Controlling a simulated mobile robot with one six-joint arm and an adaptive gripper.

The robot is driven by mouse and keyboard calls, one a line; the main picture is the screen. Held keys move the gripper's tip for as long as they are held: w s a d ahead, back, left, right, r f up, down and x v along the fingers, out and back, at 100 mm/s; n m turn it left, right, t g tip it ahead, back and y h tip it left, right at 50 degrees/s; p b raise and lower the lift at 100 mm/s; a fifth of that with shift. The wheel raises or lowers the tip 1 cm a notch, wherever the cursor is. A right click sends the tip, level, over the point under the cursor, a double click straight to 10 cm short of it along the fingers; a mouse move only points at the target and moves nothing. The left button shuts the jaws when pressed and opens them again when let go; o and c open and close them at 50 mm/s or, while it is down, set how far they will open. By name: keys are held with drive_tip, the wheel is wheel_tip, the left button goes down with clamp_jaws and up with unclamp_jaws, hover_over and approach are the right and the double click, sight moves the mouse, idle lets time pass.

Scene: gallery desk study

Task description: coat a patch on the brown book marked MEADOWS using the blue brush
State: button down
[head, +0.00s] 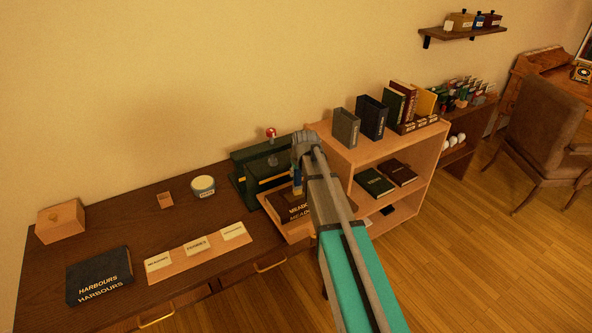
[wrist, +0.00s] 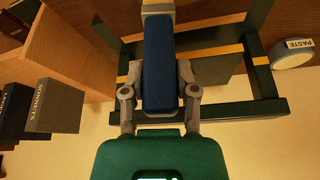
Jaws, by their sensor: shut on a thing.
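The brown book marked MEADOWS (head: 287,210) lies flat on a light wooden board in front of the dark green press (head: 246,174). My arm hides its right part in the head view. My gripper (wrist: 158,85) is shut on the blue brush (wrist: 158,60), with a finger on each side of its handle. In the head view a small part of the brush (head: 297,187) shows below my wrist, over the book. Whether the bristles touch the book is hidden. The paste pot (head: 203,187) stands on the desk left of the press; it also shows in the wrist view (wrist: 292,54).
A shelf unit (head: 345,153) with upright books stands close right of the press.

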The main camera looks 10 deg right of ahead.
drive_tip(key=shift+s+d, duration=0.2)
drive_tip(key=shift+s, duration=0.35)
drive_tip(key=shift+s+d, duration=0.15)
drive_tip(key=shift+s, duration=0.35)
drive_tip(key=shift+r, duration=0.1)
wheel_tip(320, 180, up, 6)
drive_tip(key=p, duration=0.6)
wheel_tip(320, 180, up, 3)
drive_tip(key=p, duration=0.3)
idle(0.3)
drive_tip(key=shift+w, duration=0.1)
idle(0.7)
drive_tip(key=w+a, duration=0.1)
drive_tip(key=a, duration=0.1)
drive_tip(key=w+a+f+b, duration=0.1)
drive_tip(key=w, duration=0.1)
drive_tip(key=shift+a+f, duration=0.15)
drive_tip(key=shift+a, duration=0.2)
